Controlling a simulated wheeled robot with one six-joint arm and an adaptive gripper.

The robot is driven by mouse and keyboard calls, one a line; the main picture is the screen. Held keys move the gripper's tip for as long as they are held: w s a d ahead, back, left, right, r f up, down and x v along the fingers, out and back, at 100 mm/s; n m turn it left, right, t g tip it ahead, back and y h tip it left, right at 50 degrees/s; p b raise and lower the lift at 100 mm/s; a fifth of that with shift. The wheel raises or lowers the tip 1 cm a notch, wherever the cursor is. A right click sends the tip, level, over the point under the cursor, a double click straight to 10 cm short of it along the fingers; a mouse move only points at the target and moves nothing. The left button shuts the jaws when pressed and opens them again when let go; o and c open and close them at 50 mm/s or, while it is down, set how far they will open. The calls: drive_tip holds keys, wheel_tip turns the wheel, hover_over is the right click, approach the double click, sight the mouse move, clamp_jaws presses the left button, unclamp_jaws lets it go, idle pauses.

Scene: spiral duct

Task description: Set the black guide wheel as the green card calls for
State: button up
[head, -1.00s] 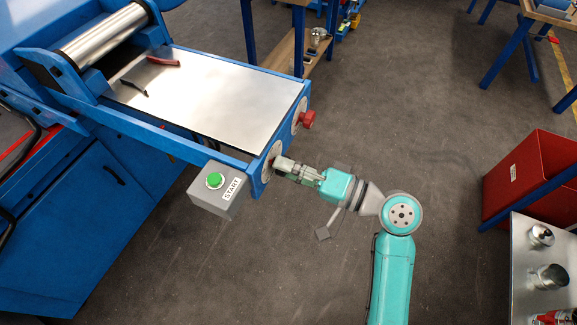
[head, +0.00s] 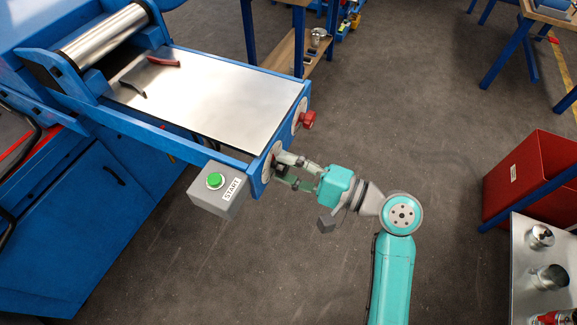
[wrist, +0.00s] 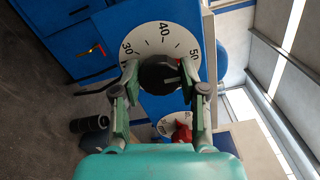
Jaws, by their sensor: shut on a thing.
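The black guide wheel (wrist: 158,74) sits at the middle of a white dial (wrist: 181,48) in the wrist view. The dial reads 30, 40 and 50, and a pale mark on the wheel points to the right, below the 50. My gripper (wrist: 162,88) is shut on the wheel, one finger on each side. In the head view my gripper (head: 283,170) reaches the front end of the blue machine, where the wheel is mostly hidden by the fingers. I see no green card in either view.
A red wheel (head: 308,119) on a second dial sits beside the black one. A grey box with a green START button (head: 215,181) hangs close to my gripper. A tool with red and black handles (head: 163,63) lies on the metal sheet. A red bin (head: 530,175) stands right; floor between is clear.

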drive_tip(key=shift+f, duration=0.1)
drive_tip(key=o, duration=1.1)
drive_tip(key=shift+d, duration=0.15)
drive_tip(key=v, duration=1.1)
drive_tip(key=shift+s+d, duration=0.15)
drive_tip(key=shift+d, duration=0.25)
